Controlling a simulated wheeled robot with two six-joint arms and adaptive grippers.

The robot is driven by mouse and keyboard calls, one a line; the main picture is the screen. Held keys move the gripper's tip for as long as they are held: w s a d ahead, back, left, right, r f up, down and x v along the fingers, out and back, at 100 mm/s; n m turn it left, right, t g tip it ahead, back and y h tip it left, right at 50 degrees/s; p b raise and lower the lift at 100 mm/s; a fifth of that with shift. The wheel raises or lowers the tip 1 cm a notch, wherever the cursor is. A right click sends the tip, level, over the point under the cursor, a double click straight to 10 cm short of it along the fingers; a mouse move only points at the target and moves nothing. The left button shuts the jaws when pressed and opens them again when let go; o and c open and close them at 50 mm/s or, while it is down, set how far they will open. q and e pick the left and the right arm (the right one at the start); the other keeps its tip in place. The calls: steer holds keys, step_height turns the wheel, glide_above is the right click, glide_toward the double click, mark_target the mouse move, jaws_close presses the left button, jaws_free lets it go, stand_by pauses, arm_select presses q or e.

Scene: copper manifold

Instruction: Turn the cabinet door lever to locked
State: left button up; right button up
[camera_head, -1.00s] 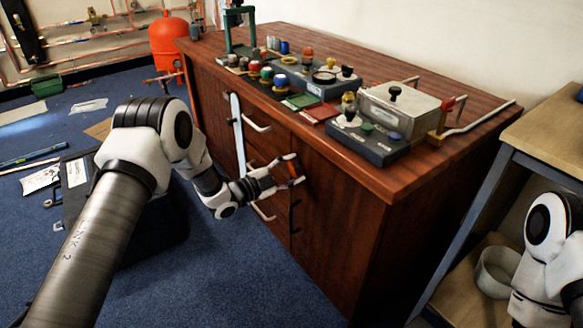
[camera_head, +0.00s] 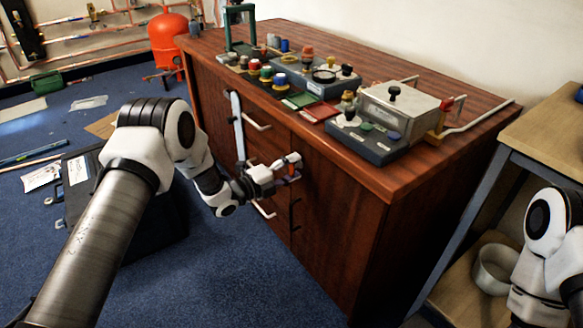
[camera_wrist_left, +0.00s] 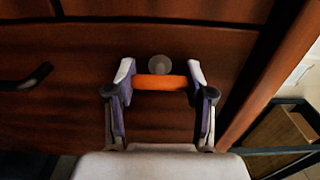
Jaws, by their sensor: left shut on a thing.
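The orange lever (camera_wrist_left: 162,83) lies crosswise between the fingertips of my left gripper, in front of the cabinet door (camera_wrist_left: 60,115). A round grey hub (camera_wrist_left: 159,64) shows just beyond the lever. My left gripper (camera_head: 290,166) is at the front of the brown cabinet (camera_head: 350,215), below the worktop edge, and is shut on the lever. In the head view the fingers largely cover the lever, so its angle is hard to read there. My right arm shows at the right edge, but its gripper is out of view.
Black handles, one (camera_wrist_left: 25,78) left of the lever, and white drawer handles (camera_head: 257,123) stick out from the cabinet front. Control boxes (camera_head: 365,138) and a metal box (camera_head: 398,108) stand on top. A wooden bench (camera_head: 555,130) is at the right. Blue carpet lies in front.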

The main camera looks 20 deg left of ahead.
stand_by(0.4)
arm_select(q)
steer(key=o, duration=1.2)
steer(key=v, duration=1.2)
steer(key=shift+f, duration=0.1)
